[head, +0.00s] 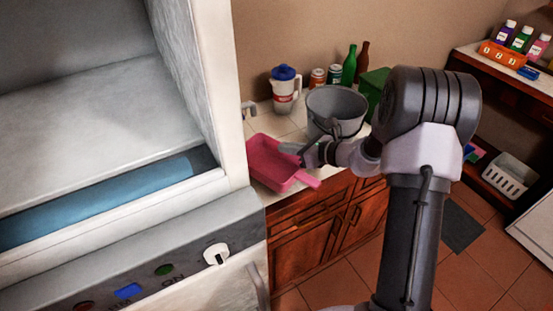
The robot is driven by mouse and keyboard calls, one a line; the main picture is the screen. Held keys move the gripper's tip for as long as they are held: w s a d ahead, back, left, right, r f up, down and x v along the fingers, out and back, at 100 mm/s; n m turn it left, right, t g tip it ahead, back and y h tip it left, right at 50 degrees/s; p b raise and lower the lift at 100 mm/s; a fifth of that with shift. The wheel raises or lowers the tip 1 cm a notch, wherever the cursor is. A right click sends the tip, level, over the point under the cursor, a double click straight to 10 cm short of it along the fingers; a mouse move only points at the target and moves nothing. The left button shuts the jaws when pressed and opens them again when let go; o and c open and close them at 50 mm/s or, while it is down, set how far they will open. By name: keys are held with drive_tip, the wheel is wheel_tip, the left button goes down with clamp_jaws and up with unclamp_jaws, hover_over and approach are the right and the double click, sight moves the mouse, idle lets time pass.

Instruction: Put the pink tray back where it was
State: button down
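The pink tray (266,160) is on the light tiled counter (292,127), in the gap between the white appliance and the grey bucket. Its short handle points towards the front right, over the counter's front edge. My gripper (290,149) reaches in from the right, and its tip overlaps the tray's right rim in the picture. The fingers are small and seen from the side, so I cannot tell whether they are open, shut or touching the rim.
A grey bucket (337,106) stands just behind my gripper. A blue-lidded jug (284,92), cans, bottles (349,66) and a green box (373,87) stand further back. The white appliance (232,120) borders the tray's left side.

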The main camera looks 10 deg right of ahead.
sight(275, 154)
drive_tip(key=shift+w+a, duration=0.35)
drive_tip(key=shift+a, duration=0.15)
drive_tip(key=f, duration=0.1)
drive_tip(key=a+f+b, duration=0.1)
drive_tip(key=f+b, duration=0.1)
drive_tip(key=shift+w+a+f, duration=0.2)
drive_tip(key=shift+w+f, duration=0.1)
drive_tip(key=shift+w, duration=0.05)
drive_tip(key=shift+d+f, duration=0.1)
drive_tip(key=shift+f, duration=0.1)
drive_tip(key=shift+r, duration=0.2)
drive_tip(key=shift+f, duration=0.15)
drive_tip(key=c, duration=1.7)
unclamp_jaws()
